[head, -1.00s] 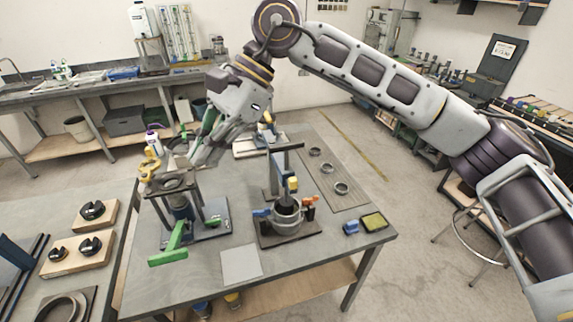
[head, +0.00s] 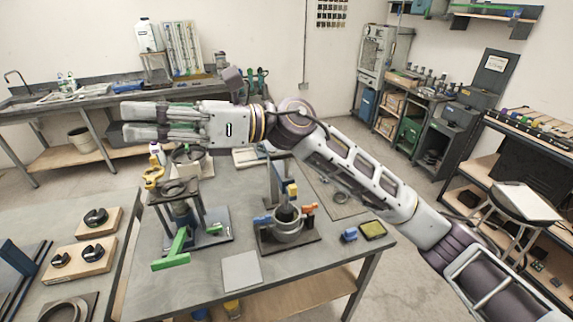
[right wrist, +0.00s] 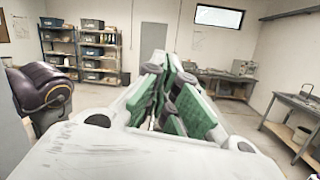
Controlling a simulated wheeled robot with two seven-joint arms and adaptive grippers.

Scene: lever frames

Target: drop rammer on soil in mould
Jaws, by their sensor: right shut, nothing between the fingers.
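The mould (head: 282,236) is a grey ring-shaped pot on a dark base plate, in the middle of the table in the head view. It has orange and blue side fittings. The likely rammer (head: 291,189), with a yellow part, stands upright over the mould beside a dark post. Soil inside the mould cannot be made out clearly. My right gripper (head: 124,121) is up and to the left of the mould, well apart from it, pointing left. It is shut and empty; its green-padded fingers also show in the right wrist view (right wrist: 170,105). My left gripper is not in view.
A frame with a green lever (head: 172,250) stands left of the mould. A pale square plate (head: 241,271) lies in front. Wooden boards (head: 82,255) lie on the left table.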

